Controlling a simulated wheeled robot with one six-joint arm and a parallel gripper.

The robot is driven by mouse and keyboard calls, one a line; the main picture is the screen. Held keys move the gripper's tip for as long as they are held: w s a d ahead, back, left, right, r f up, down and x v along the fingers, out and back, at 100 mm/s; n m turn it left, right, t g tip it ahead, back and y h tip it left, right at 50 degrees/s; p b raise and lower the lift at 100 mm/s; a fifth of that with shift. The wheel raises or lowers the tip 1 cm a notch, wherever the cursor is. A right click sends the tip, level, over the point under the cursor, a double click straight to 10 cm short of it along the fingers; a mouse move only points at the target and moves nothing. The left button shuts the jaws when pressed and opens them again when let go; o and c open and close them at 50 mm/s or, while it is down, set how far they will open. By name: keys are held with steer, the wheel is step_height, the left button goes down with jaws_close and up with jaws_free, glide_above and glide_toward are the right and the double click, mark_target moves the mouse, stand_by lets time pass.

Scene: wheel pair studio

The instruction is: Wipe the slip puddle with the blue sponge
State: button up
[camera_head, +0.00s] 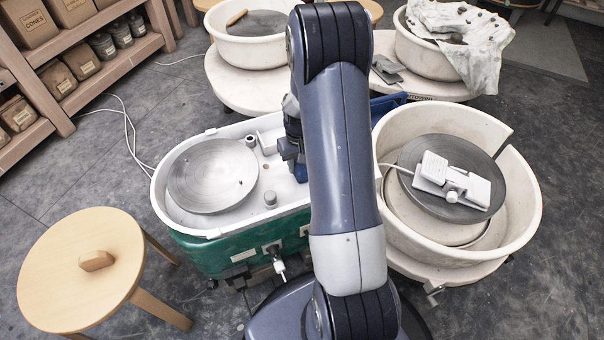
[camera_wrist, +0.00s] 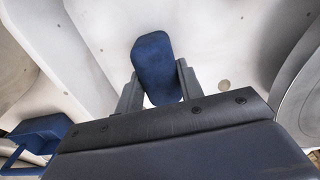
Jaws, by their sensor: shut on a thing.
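In the wrist view my gripper (camera_wrist: 158,84) is shut on the blue sponge (camera_wrist: 154,62), with a grey finger on each side of it. The sponge is over a white surface. In the head view my gripper (camera_head: 292,150) is low over the white deck of the green-based wheel (camera_head: 240,240), partly hidden by my arm. A small round beige spot (camera_wrist: 224,85) shows to the right of the sponge in the wrist view; I cannot tell whether it is slip. No clear slip puddle shows in either view.
The grey wheel head (camera_head: 213,175) is left of my gripper. A splash pan (camera_head: 520,190) with a white pedal (camera_head: 452,185) on its wheel is at right. A wooden stool (camera_head: 80,270) is front left. A blue object (camera_wrist: 35,130) shows at lower left in the wrist view.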

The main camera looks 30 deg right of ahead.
steer(key=shift+a, duration=0.4)
steer(key=shift+a, duration=0.1)
steer(key=shift+a+r, duration=0.1)
steer(key=shift+a, duration=0.6)
steer(key=shift+s+d, duration=0.1)
steer(key=shift+d, duration=2.15)
steer(key=shift+s+d+f, duration=0.1)
steer(key=shift+d+f, duration=0.1)
steer(key=shift+d, duration=0.6)
